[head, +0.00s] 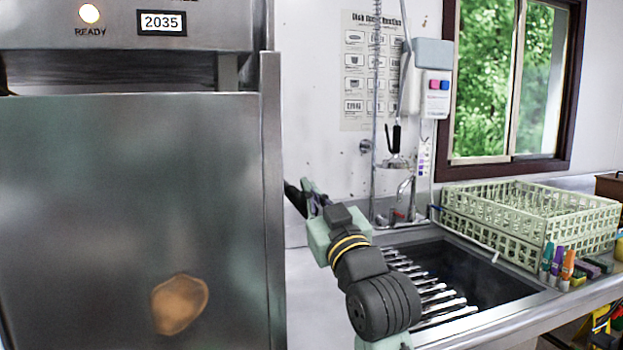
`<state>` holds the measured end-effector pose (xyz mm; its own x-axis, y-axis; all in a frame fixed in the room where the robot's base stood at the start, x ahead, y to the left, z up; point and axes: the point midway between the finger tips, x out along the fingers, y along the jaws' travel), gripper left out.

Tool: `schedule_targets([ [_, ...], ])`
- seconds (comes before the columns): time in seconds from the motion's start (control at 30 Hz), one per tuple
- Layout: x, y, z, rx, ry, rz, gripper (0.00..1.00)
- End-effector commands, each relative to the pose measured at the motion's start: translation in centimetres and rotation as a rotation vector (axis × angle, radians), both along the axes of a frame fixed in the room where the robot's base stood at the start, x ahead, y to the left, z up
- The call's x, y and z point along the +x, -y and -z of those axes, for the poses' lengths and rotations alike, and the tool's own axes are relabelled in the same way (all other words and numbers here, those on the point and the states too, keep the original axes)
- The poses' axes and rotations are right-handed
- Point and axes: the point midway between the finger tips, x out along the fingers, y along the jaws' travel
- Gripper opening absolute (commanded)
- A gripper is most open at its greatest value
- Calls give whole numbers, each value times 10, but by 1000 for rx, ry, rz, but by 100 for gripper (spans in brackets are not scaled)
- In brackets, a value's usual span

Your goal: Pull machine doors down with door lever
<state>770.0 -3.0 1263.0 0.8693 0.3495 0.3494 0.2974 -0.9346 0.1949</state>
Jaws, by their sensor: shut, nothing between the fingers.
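The machine's large stainless door (130,220) fills the left of the head view, below the panel with a lit READY lamp (89,14) and a 2035 display (162,22). A darker recess shows between that panel and the door's top edge. No door lever can be made out; it may be out of frame or hidden. My gripper (294,192) is dark, small in the view and partly hidden by my wrist. It is shut and empty, just right of the machine's right side post (271,200). I cannot tell whether it touches anything.
A sink (475,270) with several metal bars across it lies right of the machine, behind my arm. A pale green dish rack (530,215) stands on the counter, with several markers (556,265) in front. A spray hose and faucet (405,190) rise at the wall.

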Motion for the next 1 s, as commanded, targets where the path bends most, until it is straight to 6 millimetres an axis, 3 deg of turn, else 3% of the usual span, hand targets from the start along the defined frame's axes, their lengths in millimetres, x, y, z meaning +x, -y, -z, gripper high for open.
schedule_targets([
  [0.47,0,0,6,1,3,-1,0],
  [0.57,0,0,16,5,12,-2,0],
  [1.0,5,-1,95,31,91,-2,0],
])
